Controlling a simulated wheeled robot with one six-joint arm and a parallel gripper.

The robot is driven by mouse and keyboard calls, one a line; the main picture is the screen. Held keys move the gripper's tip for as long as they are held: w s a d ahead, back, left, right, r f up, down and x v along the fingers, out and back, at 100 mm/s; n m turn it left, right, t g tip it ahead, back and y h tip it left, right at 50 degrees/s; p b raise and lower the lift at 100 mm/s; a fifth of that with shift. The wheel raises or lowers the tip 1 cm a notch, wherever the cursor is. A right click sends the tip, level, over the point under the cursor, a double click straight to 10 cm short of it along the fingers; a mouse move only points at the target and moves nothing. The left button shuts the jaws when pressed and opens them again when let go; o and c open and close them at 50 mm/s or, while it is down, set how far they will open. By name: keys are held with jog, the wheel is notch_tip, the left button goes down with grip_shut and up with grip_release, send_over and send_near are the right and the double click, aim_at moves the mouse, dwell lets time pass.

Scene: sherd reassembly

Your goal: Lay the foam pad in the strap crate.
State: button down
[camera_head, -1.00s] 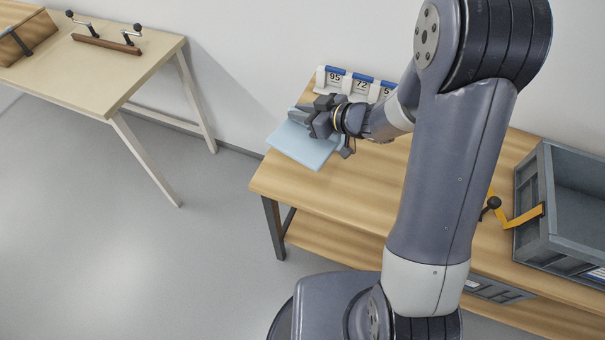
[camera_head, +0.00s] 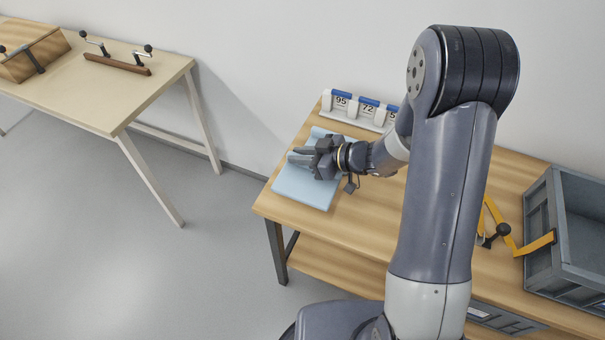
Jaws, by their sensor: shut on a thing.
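The foam pad (camera_head: 305,190) is a flat light-blue slab at the left end of the wooden table. My gripper (camera_head: 302,158) is over the pad, shut on it, with its fingers pointing left. The gripper hides part of the pad. I cannot tell whether the pad touches the table or hangs just above it. The strap crate (camera_head: 546,262) is a grey open box at the right of the table, partly cut off by the picture's edge. A yellow-orange strap arm (camera_head: 540,243) with a black knob reaches from its left side.
A white rack with blue-topped number cards (camera_head: 340,100) stands behind the pad, against the wall. The wooden table (camera_head: 350,225) is bare in front of my arm. A separate pale table (camera_head: 110,95) at left holds a wooden bar with clamps (camera_head: 118,65).

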aim_at(301, 169)
jog(key=shift+f, duration=2.55)
jog(key=shift+f+b, duration=0.25)
jog(key=shift+b, duration=0.05)
jog(key=c, duration=1.3)
grip_release()
jog(key=shift+r, duration=0.1)
jog(key=v, duration=0.9)
jog(key=shift+w+d+r, duration=0.25)
jog(key=shift+r, duration=0.2)
jog(key=shift+s+d+r, duration=0.2)
jog(key=shift+s+d, duration=0.05)
jog(key=shift+d, duration=0.25)
